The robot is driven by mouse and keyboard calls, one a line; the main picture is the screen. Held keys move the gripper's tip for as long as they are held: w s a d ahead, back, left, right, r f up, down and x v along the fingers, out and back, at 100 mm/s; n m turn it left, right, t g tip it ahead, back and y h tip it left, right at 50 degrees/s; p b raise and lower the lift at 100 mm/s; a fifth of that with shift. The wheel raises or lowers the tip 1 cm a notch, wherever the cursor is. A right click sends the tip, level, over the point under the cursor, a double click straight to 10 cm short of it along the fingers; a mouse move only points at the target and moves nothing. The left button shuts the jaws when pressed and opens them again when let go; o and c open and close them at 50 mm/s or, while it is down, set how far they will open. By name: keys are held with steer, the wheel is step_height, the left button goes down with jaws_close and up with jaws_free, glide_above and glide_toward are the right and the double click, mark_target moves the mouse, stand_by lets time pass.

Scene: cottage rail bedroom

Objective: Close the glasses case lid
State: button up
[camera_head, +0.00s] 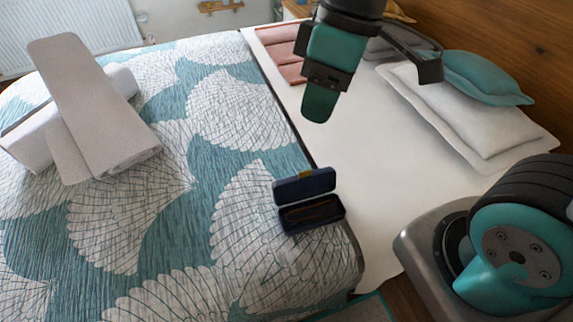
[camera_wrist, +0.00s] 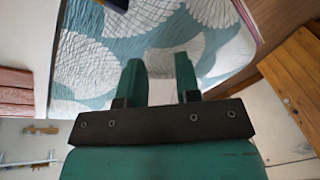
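The glasses case (camera_head: 308,201) is dark blue and lies on the patterned bedspread near its right edge, in the middle of the head view. Its lid (camera_head: 304,186) stands open at the back, with a small yellowish patch on its top edge. Dark glasses appear to lie inside the base. My gripper (camera_head: 318,108) hangs above the white sheet, beyond the case and apart from it. In the wrist view my gripper (camera_wrist: 160,76) has its two green fingers apart with nothing between them. A dark object cut off at the top edge there is probably the case.
Pillows (camera_head: 450,105) lie at the right against the wooden headboard (camera_head: 510,50). Folded pink cloth (camera_head: 285,50) lies at the back. The bedspread around the case is clear.

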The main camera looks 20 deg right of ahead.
steer(key=w+d+f+n+g+h, duration=0.1)
steer(key=w+d+f+n+h, duration=0.1)
steer(key=w+f+n, duration=0.45)
steer(key=n+g+h+b, duration=0.1)
steer(key=g+b, duration=0.1)
glide_toward(304, 175)
steer(key=x, duration=0.8)
steer(key=shift+d+f, duration=0.1)
steer(key=shift+d, duration=0.05)
jaws_close()
